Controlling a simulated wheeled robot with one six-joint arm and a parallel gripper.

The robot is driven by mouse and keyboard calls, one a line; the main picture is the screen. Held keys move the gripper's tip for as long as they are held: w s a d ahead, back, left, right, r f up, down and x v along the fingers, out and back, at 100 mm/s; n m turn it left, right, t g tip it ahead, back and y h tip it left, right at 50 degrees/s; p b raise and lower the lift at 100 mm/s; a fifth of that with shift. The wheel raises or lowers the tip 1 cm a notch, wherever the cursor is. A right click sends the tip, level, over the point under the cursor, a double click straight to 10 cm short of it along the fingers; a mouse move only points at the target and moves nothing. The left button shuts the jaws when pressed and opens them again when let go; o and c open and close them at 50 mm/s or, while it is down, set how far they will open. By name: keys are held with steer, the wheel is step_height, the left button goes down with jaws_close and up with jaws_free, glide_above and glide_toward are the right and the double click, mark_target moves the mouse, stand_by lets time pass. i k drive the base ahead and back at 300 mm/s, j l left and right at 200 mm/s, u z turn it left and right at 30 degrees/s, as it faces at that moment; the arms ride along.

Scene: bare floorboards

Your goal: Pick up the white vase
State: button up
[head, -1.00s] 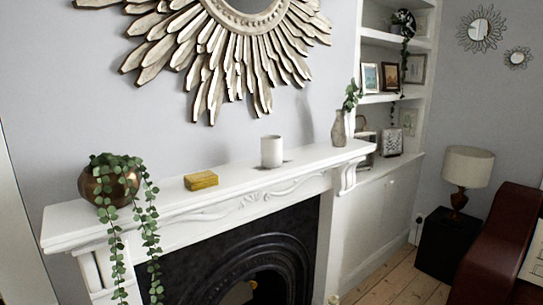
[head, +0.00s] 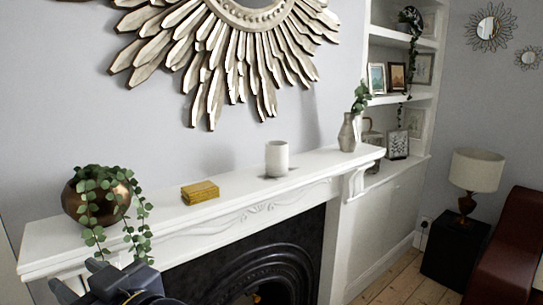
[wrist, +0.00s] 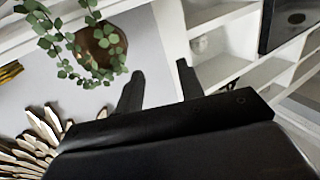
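The white vase (head: 277,158) is a plain, upright white cylinder on the white mantelpiece (head: 235,192) in the head view, right of the middle of the shelf. I cannot make it out in the wrist view. My gripper (wrist: 159,70) shows two dark fingers spread apart with nothing between them in the wrist view. In the head view, a dark part of my arm (head: 125,285) shows at the lower left, in front of the mantel's left end and well away from the vase.
A yellow box (head: 200,192) lies left of the vase. A copper pot (head: 110,198) with trailing leaves stands at the mantel's left end, close to my arm in the picture. A grey vase (head: 347,133) with a sprig stands to the right. A sunburst mirror (head: 240,60) hangs above.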

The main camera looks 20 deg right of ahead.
mark_target(276, 151)
steer(key=i+l+z, duration=0.3)
steer(key=i+l, duration=0.25)
steer(key=l, duration=0.2)
steer(key=i+l+z, duration=0.3)
steer(key=i+l, duration=0.35)
